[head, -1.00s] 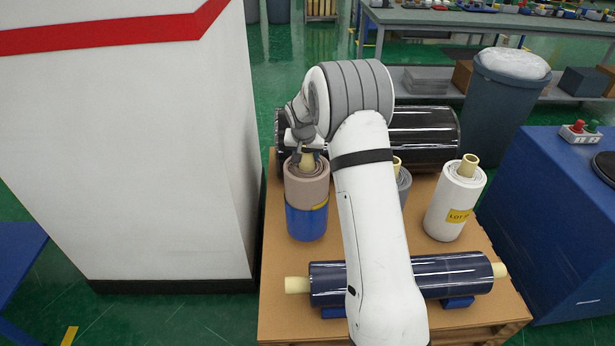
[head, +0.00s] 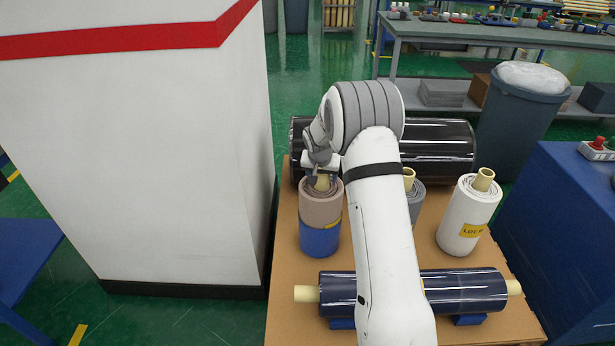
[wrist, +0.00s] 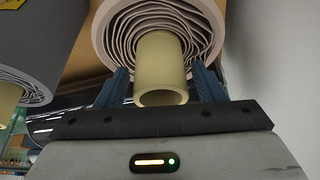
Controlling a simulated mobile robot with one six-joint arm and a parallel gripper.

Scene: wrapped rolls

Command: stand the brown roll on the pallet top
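The brown roll (head: 320,207) stands upright on the left of a wooden-topped surface (head: 287,250), its lower part blue, with a yellow label. Its pale core tube sticks up from the wound layers; the wrist view shows the core (wrist: 162,70) up close. My gripper (head: 321,170) is over the roll from above, pointing down. In the wrist view its two blue fingers (wrist: 162,82) stand on either side of the core, with narrow gaps that look clear. I cannot identify a pallet top for certain.
A grey roll (head: 416,196) and a white roll (head: 466,215) stand to the right. A dark roll (head: 440,145) lies behind, and a navy roll (head: 465,291) lies in front on blue supports. A white cabinet (head: 150,150) rises close on the left.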

